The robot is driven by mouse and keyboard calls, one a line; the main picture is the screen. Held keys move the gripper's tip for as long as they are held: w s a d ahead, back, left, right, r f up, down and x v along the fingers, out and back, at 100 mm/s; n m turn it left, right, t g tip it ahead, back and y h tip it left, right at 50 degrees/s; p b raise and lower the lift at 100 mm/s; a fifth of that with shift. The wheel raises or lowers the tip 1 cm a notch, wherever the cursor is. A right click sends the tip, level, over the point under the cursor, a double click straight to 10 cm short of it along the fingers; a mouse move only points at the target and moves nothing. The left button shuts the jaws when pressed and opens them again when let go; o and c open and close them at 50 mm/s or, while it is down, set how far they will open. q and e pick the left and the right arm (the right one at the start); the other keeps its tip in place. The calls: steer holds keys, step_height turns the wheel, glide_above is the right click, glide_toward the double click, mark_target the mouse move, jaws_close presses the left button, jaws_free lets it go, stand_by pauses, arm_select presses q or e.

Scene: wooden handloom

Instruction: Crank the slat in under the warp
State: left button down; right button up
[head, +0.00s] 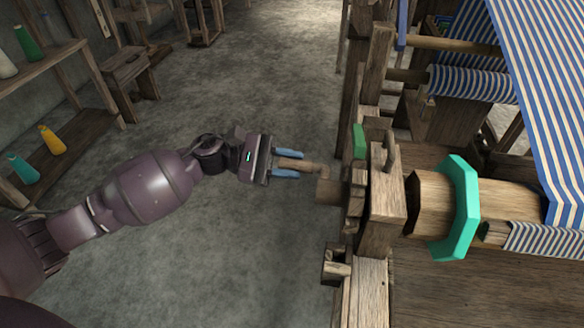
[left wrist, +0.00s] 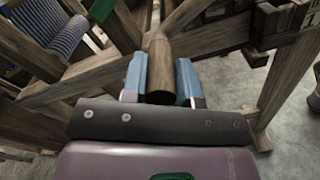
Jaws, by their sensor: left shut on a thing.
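My left gripper (head: 286,167) has its two blue fingers on either side of a wooden crank handle (head: 300,165) at the left side of the loom. The left wrist view also shows the handle (left wrist: 160,70) between the blue fingers (left wrist: 162,82), so the gripper is shut on it. The handle joins a wooden crank hub (head: 332,190) on the loom's post. Right of the post is a thick wooden roller (head: 432,203) with a teal flange (head: 460,208). Blue-and-white striped warp (head: 535,75) slopes down to the roller. I cannot clearly make out the slat. My right gripper is not in view.
A shelf with coloured thread cones (head: 50,139) stands at the far left, and a wooden stool (head: 128,75) is behind my arm. Loom posts (head: 366,75) rise just right of the gripper. The grey floor (head: 260,90) is clear around my arm.

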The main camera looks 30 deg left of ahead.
arm_select(q)
steer(key=shift+w+a+r+m+b, duration=0.1)
steer(key=shift+w+r+m+b, duration=0.15)
steer(key=shift+r+m, duration=0.35)
steer(key=shift+w+r+m+b, duration=0.15)
steer(key=shift+r+m+b, duration=0.2)
steer(key=shift+m, duration=0.35)
steer(key=shift+r+m+b, duration=0.35)
steer(key=shift+r+m, duration=0.4)
steer(key=shift+m, duration=0.05)
steer(key=shift+r+m, duration=0.4)
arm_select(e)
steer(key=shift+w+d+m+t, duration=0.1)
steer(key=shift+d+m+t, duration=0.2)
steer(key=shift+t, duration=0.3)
arm_select(q)
steer(key=shift+r, duration=0.15)
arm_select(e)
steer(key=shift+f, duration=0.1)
arm_select(q)
steer(key=c, duration=0.9)
jaws_free()
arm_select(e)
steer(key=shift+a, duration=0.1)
arm_select(q)
steer(key=shift+a, duration=0.1)
